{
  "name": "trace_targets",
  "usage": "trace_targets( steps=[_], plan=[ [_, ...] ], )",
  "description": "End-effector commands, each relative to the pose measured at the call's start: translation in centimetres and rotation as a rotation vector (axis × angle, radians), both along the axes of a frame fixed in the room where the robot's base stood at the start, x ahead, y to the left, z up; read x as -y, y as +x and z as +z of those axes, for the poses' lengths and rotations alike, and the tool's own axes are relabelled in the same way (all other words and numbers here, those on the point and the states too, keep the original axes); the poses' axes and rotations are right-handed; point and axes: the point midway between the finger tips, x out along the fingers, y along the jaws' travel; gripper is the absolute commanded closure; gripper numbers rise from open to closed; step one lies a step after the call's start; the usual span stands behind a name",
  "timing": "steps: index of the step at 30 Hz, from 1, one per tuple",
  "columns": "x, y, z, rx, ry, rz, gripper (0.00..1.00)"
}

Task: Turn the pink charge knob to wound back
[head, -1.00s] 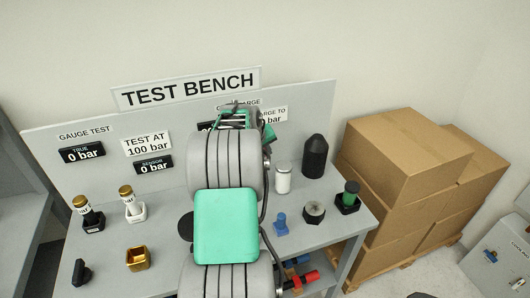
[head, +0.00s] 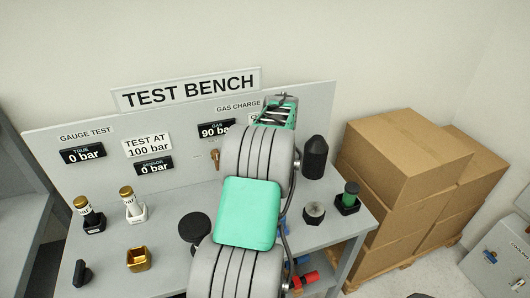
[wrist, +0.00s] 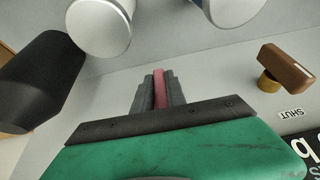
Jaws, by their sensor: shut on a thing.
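In the wrist view a narrow strip of the pink charge knob (wrist: 160,88) shows between the two dark fingers of my gripper (wrist: 160,82). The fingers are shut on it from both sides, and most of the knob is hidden. In the head view the green body of my gripper is up against the right part of the test bench board (head: 310,103), and my arm hides the knob and fingertips. The gas display (head: 215,130) reads 90 bar. The knob's turn position cannot be read.
A brown valve handle (wrist: 286,66) stands by the upside-down SHUT label (wrist: 291,113). A white canister (wrist: 100,28) and a black cylinder (wrist: 40,80) are close by. In the head view, a black nut (head: 314,212) and a green plug (head: 351,188) stand at the bench's right.

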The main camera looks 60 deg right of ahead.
Motion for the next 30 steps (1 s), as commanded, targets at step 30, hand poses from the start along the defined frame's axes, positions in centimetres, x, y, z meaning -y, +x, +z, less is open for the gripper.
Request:
trace_targets(
  steps=[30],
  plan=[
    [-1.3, -1.5, 4.8, 0.001, -0.006, -0.002, 0.62]
  ],
)
